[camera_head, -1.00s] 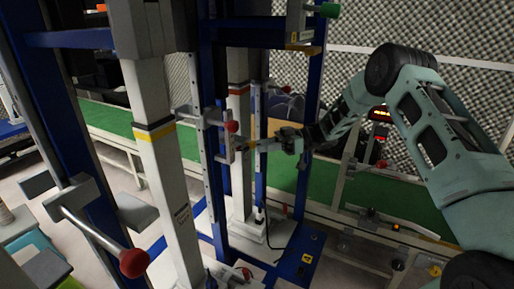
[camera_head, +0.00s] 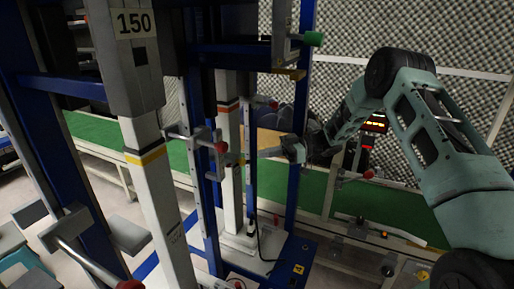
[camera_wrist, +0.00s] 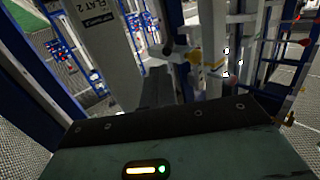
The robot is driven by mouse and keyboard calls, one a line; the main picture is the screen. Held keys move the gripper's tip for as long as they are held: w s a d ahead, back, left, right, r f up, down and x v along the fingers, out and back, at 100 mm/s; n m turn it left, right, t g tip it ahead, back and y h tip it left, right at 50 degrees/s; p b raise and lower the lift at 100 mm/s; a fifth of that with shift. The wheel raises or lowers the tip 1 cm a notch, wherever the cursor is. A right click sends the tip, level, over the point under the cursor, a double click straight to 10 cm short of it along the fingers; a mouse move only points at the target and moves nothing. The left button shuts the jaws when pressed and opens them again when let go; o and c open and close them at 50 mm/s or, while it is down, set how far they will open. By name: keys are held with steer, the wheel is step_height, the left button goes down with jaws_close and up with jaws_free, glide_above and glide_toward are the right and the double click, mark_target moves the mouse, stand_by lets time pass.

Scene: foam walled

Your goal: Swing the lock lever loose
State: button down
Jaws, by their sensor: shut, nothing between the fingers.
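A lever with a red knob (camera_head: 221,147) sits on a grey bracket on the upright rail, at the middle of the head view. I cannot tell for sure that it is the lock lever. My gripper (camera_head: 246,158) is shut and empty, just right of this knob and slightly below it. Whether it touches the lever is unclear. In the wrist view my shut fingers (camera_wrist: 158,90) point into the frame.
A larger lever with a red knob (camera_head: 130,285) is at lower left. A white post marked 150 (camera_head: 137,23) and blue frame posts crowd the left. A green conveyor (camera_head: 320,195) runs behind.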

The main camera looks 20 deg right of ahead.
steer(key=s+r+n+t+h+p, duration=0.3)
steer(key=s+r+n+h+p, duration=0.35)
steer(key=p, duration=0.95)
steer(key=w+a+f+m+h+p, duration=0.1)
steer(key=w+a+f+p, duration=0.1)
steer(key=w+a+f, duration=0.2)
steer(key=shift+a+f+m+p, duration=0.4)
steer(key=shift+a+f, duration=0.15)
steer(key=shift+a, duration=0.5)
steer(key=shift+w, duration=0.15)
steer(key=shift+w+d+b, duration=0.25)
steer(key=shift+w+b, duration=0.75)
steer(key=shift+b, duration=0.1)
steer(key=shift+s, duration=0.15)
